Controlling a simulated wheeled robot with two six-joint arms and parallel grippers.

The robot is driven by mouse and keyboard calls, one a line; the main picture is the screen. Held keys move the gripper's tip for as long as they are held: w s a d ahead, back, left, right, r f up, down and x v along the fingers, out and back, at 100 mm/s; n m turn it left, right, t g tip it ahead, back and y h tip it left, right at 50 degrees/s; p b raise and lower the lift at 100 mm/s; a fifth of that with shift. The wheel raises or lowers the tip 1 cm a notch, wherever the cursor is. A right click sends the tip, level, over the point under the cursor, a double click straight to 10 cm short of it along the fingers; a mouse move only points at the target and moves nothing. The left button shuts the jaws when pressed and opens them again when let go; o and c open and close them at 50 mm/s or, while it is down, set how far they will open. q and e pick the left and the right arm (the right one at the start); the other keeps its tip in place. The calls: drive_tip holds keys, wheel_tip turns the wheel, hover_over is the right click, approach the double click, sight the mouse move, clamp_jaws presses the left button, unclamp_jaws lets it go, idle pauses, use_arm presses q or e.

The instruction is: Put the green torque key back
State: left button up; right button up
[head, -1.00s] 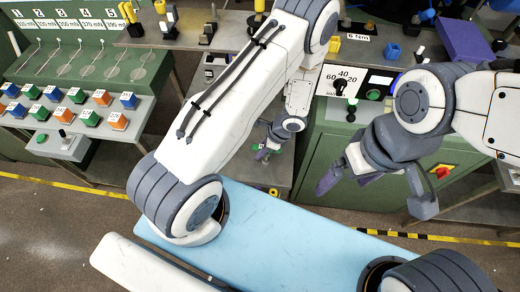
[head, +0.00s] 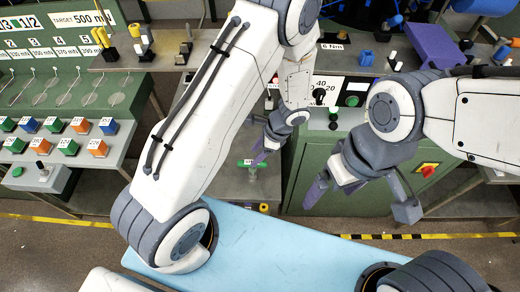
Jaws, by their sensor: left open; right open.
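The green torque key (head: 246,162) has a T-shaped green handle and shows a short pale stem below it. It appears upright over the grey lower shelf (head: 228,188) in the middle of the head view; its lower end is hard to make out. My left gripper (head: 262,148) is open and empty, just above and to the right of the key's handle, and looks apart from it. My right gripper (head: 360,198) is open and empty, in front of the green cabinet, well to the right of the key.
A green board (head: 70,85) with number labels and a shelf of coloured cubes (head: 80,125) stand at the left. A green cabinet (head: 300,170) with a control panel is behind my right gripper. A light blue surface (head: 270,235) lies in front. A purple block (head: 432,45) is upper right.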

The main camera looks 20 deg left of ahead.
use_arm(q)
drive_tip(key=v, duration=0.3)
drive_tip(key=shift+r, duration=0.1)
drive_tip(key=s+d+r+n+t+h, duration=0.1)
drive_tip(key=s+d+r+n, duration=0.15)
drive_tip(key=r, duration=0.45)
drive_tip(key=s+d+r+n+h, duration=0.1)
drive_tip(key=s+d+r+n, duration=0.1)
drive_tip(key=s+d+r, duration=0.3)
drive_tip(key=s+d+r+n+h, duration=0.2)
drive_tip(key=s+r+n+h, duration=0.1)
drive_tip(key=s+r, duration=0.5)
drive_tip(key=s, duration=0.2)
drive_tip(key=shift+s+r+h, duration=0.2)
drive_tip(key=shift+s+h, duration=0.1)
drive_tip(key=shift+s, duration=0.1)
wheel_tip(320, 180, down, 6)
drive_tip(key=b, duration=0.6)
drive_tip(key=shift+r, duration=0.2)
